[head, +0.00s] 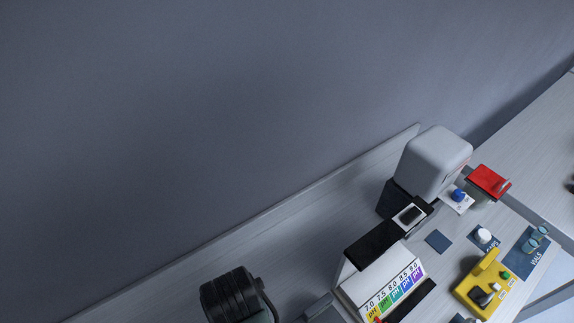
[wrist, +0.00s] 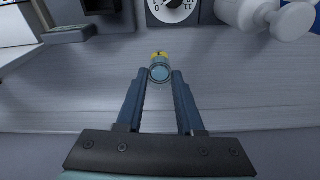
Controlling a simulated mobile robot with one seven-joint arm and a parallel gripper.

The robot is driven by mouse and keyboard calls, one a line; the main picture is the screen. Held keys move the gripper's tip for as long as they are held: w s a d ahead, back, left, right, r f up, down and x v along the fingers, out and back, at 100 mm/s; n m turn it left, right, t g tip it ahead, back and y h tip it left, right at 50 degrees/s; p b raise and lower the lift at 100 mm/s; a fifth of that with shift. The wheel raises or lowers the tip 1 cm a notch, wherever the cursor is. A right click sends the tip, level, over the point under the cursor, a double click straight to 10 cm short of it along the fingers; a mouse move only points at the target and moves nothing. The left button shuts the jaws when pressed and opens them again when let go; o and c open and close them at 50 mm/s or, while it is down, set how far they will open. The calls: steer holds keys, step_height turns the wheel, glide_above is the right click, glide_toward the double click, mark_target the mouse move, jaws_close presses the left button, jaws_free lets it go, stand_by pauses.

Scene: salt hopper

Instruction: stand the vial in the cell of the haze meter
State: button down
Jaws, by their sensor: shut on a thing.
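My gripper (wrist: 160,78) is shut on a vial (wrist: 160,73), seen nearly end-on as a pale blue round between the fingertips. A small yellow patch shows just beyond it; I cannot tell what it belongs to. My gripper does not clearly show in the head view. A yellow instrument (head: 483,284) with a dark round part and a green button stands at the lower right of the head view. It may be the haze meter, but no name is readable on it. I cannot make out its cell.
Blue vials (head: 537,235) stand on a mat marked VIALS. A white cap (head: 484,236) is on a mat left of it. A box with a pH colour scale (head: 385,280), a grey rounded housing (head: 435,160) and a red-topped container (head: 489,180) crowd the bench. A dial (wrist: 172,8) shows in the wrist view.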

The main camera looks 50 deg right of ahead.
steer(key=shift+m, duration=0.3)
steer(key=f, duration=0.3)
steer(key=d+f+p, duration=0.1)
steer(key=f, duration=0.2)
steer(key=s+f, duration=0.1)
steer(key=f, duration=0.2)
steer(key=shift+d, duration=0.15)
steer(key=shift+f, duration=0.1)
steer(key=shift+f, duration=0.15)
steer(key=c, duration=0.5)
jaws_free()
steer(key=shift+c, duration=0.2)
step_height(320, 180, up, 12)
steer(key=s, duration=0.1)
steer(key=shift+s+a+r, duration=0.15)
steer(key=shift+a+r, duration=0.05)
steer(key=shift+a, duration=0.1)
